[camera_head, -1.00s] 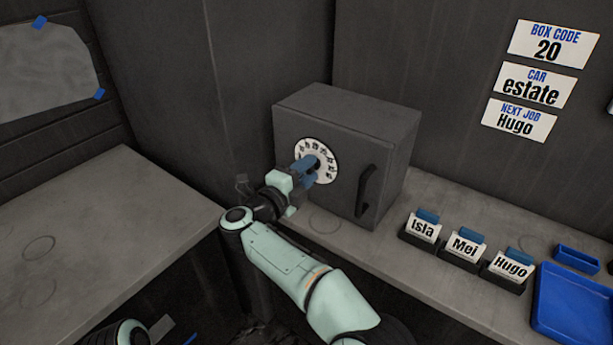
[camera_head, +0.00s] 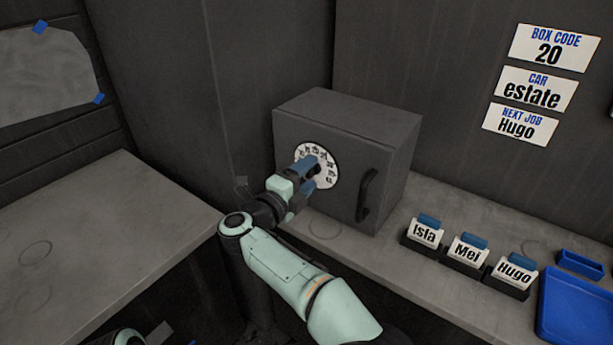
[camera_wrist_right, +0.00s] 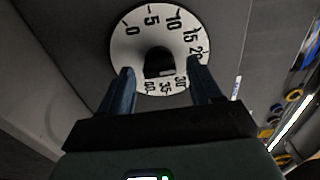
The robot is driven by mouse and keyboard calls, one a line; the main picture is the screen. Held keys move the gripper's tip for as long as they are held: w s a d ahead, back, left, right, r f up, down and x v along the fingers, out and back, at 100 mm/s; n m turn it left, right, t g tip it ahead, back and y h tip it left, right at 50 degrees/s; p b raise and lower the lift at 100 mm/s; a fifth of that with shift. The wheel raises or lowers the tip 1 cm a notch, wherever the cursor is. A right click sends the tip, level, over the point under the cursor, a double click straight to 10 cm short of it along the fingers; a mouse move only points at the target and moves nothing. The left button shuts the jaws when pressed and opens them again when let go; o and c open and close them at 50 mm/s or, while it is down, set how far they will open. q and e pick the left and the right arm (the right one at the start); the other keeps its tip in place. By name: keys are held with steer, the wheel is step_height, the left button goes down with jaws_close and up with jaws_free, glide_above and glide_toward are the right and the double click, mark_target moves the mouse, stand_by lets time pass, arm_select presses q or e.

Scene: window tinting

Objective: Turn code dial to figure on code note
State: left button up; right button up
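The code dial (camera_head: 331,174) is a white disc with black figures on the front of a dark grey box (camera_head: 350,120). In the right wrist view the dial (camera_wrist_right: 128,52) shows figures from 0 upward, with a dark knob (camera_wrist_right: 158,64) at its middle. My right gripper (camera_head: 310,170) is at the dial. Its blue fingers (camera_wrist_right: 160,78) stand apart on either side of the knob, with gaps visible. I cannot tell which figure the knob marks. The code note (camera_head: 553,48) on the wall reads BOX CODE 20. My left arm barely shows at bottom left; its finger state is unclear.
The box has a dark handle (camera_head: 367,195) right of the dial. Name card holders, Isla (camera_head: 424,232), Mei (camera_head: 467,250) and Hugo (camera_head: 513,273), stand on the bench to the right, near a blue tray (camera_head: 575,308). The left worktop (camera_head: 90,230) is clear.

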steer(key=v, duration=1.3)
steer(key=shift+s, duration=0.2)
steer(key=shift+a, duration=0.1)
